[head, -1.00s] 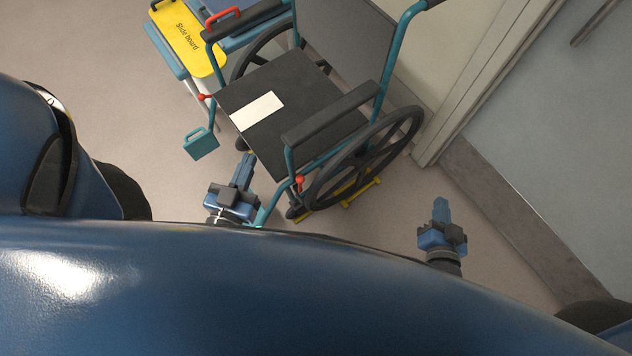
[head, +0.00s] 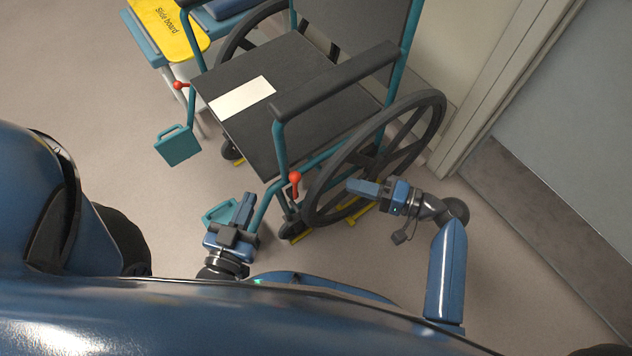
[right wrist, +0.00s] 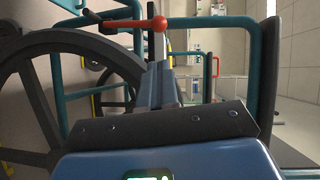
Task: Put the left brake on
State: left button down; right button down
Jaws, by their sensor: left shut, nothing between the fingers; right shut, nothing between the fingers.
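A wheelchair with a black seat (head: 310,55) and teal frame stands before me. A brake lever with a red knob (head: 296,179) stands by the front of its right-hand wheel (head: 433,122); the knob also shows in the right wrist view (right wrist: 159,23). A second red knob (head: 178,86) is on the far side. My right gripper (head: 352,186) is shut and empty, pointing left beside the wheel, to the right of the nearer knob and apart from it. My left gripper (head: 247,200) is shut and empty, by the nearer footrest (head: 218,213).
A yellow slide board (head: 172,28) lies on a blue and white piece of furniture at the upper left. A wall and door frame (head: 480,100) stand behind the wheelchair on the right. The floor (head: 80,90) at the left is clear.

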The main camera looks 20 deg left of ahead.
jog(key=shift+s+a+r+g, duration=0.1)
jog(key=shift+r+g, duration=0.05)
jog(key=shift+g, duration=0.15)
jog(key=b, duration=0.3)
send_near(299, 173)
jog(key=a, duration=0.3)
jog(key=w+a+f, duration=0.1)
jog(key=a, duration=0.1)
jog(key=shift+w+f, duration=0.1)
jog(key=shift+a, duration=0.5)
jog(key=shift+s+a+r+n+p, duration=0.3)
jog(key=shift+s+r+n+p, duration=0.15)
jog(key=shift+p, duration=0.35)
jog(key=s+a+f+n+t+h+p, duration=0.3)
jog(key=s+a+n+h+p, duration=0.2)
jog(key=p, duration=0.8)
jog(key=s+a+n, duration=0.2)
jog(key=s, duration=0.2)
jog(key=shift+h, duration=0.4)
